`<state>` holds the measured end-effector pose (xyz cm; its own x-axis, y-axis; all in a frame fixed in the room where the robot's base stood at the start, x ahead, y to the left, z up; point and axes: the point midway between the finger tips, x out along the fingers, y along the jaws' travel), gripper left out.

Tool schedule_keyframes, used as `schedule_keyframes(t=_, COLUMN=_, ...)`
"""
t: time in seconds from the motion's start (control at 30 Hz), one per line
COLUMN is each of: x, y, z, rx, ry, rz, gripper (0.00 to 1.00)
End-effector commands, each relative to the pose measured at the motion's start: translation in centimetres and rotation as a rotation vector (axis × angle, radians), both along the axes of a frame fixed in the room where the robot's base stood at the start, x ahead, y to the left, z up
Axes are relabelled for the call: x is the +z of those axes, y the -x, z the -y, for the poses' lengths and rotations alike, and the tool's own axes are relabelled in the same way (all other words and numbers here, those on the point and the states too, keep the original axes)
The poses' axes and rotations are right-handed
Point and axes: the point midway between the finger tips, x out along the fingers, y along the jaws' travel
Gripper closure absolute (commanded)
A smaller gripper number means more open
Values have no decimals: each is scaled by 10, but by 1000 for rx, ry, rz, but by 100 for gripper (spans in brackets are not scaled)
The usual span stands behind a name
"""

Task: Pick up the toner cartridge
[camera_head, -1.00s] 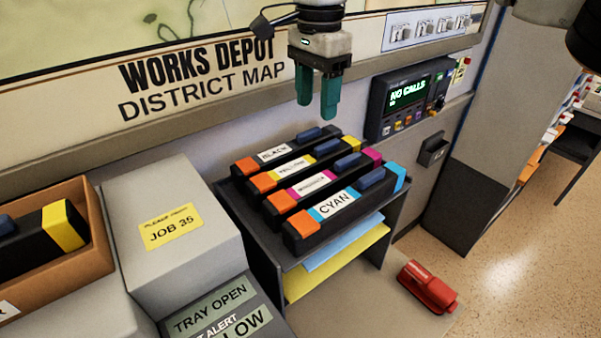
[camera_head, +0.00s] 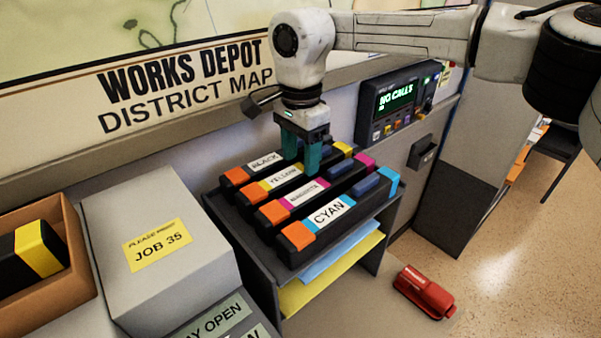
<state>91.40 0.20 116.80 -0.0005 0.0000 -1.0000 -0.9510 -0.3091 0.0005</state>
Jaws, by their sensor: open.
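Several toner cartridges lie side by side on a dark shelf unit (camera_head: 267,275): black (camera_head: 264,162), yellow (camera_head: 283,177), magenta (camera_head: 305,194) and cyan (camera_head: 329,214). Each has a dark body and an orange near end; blue grips show on magenta and cyan. My gripper (camera_head: 301,156) is open, its two green fingers pointing down over the far part of the black and yellow cartridges. The fingers hide part of these two. I cannot tell which one they straddle, or whether they touch it.
Left are a grey box (camera_head: 160,285) with a "JOB 35" note and a brown box (camera_head: 65,295) holding a black-and-yellow cartridge. Coloured paper (camera_head: 335,270) lies under the cartridges. A red stapler (camera_head: 424,292) is at right. A "NO CALLS" panel (camera_head: 394,100) is behind.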

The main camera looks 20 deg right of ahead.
Motion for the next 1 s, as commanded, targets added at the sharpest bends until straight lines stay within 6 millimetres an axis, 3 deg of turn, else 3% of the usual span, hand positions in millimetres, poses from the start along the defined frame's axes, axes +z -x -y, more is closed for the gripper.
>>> schedule_keyframes(t=0.2, x=-23, y=1, z=-1, rx=0, ry=-1, rz=-1, gripper=45)
schedule_keyframes(t=0.47, x=-26, y=1, z=0, rx=0, ry=0, rz=0, gripper=45)
schedule_keyframes(t=1.0, x=-25, y=1, z=0, rx=0, ry=0, rz=0, gripper=96)
